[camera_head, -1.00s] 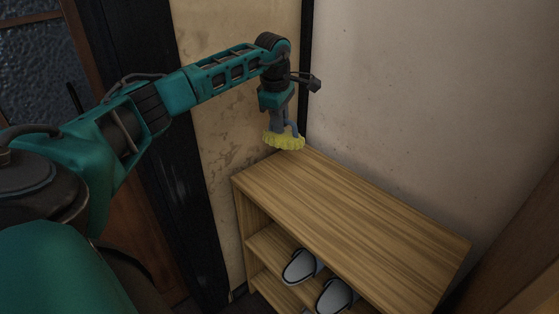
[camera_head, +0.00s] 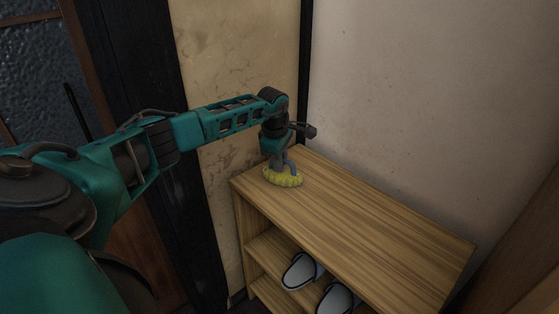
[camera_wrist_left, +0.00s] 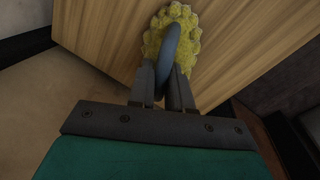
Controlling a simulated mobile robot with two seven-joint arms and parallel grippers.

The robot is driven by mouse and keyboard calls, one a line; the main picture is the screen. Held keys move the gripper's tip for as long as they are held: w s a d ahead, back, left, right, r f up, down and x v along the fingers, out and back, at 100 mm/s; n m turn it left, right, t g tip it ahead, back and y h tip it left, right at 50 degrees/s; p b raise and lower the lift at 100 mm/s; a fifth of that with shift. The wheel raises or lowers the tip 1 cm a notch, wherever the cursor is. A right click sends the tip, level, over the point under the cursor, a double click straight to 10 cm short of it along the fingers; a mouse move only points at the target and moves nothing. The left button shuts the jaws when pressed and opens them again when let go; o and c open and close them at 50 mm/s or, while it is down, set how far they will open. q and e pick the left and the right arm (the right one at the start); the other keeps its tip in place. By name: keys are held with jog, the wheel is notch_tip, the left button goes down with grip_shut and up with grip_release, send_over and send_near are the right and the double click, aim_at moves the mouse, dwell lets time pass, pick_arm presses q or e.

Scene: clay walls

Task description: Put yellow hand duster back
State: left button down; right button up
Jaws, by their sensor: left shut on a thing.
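The yellow hand duster (camera_head: 283,179) has a fuzzy yellow pad and a blue-grey looped handle. It is at the back left end of the wooden shelf's top (camera_head: 350,215), pad down; it looks to be on or just above the surface. My left gripper (camera_head: 277,160) comes from above and is shut on the duster's handle. In the left wrist view, the fingers (camera_wrist_left: 162,88) pinch the handle, with the yellow pad (camera_wrist_left: 172,30) beyond them over the wood. My right gripper is in neither view.
Grey-white slippers (camera_head: 300,270) stand on a lower level of the shelf. The shelf top is otherwise bare. A plain wall (camera_head: 420,90) rises behind it, and a dark post (camera_head: 305,70) stands at the corner.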

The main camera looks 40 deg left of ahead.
aim_at(276, 175)
pick_arm(q)
jog(key=shift+f, duration=0.1)
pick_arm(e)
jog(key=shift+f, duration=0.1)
pick_arm(q)
jog(key=c, duration=1.1)
grip_release()
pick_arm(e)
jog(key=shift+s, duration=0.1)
pick_arm(q)
jog(key=shift+o, duration=0.2)
jog(key=shift+r, duration=0.35)
notch_tip(276, 175, up, 11)
jog(key=s+p, duration=0.1)
jog(key=s, duration=0.1)
jog(key=shift+s+d+r+p, duration=0.15)
jog(key=shift+d+r+p, duration=0.05)
jog(key=shift+d+p, duration=0.2)
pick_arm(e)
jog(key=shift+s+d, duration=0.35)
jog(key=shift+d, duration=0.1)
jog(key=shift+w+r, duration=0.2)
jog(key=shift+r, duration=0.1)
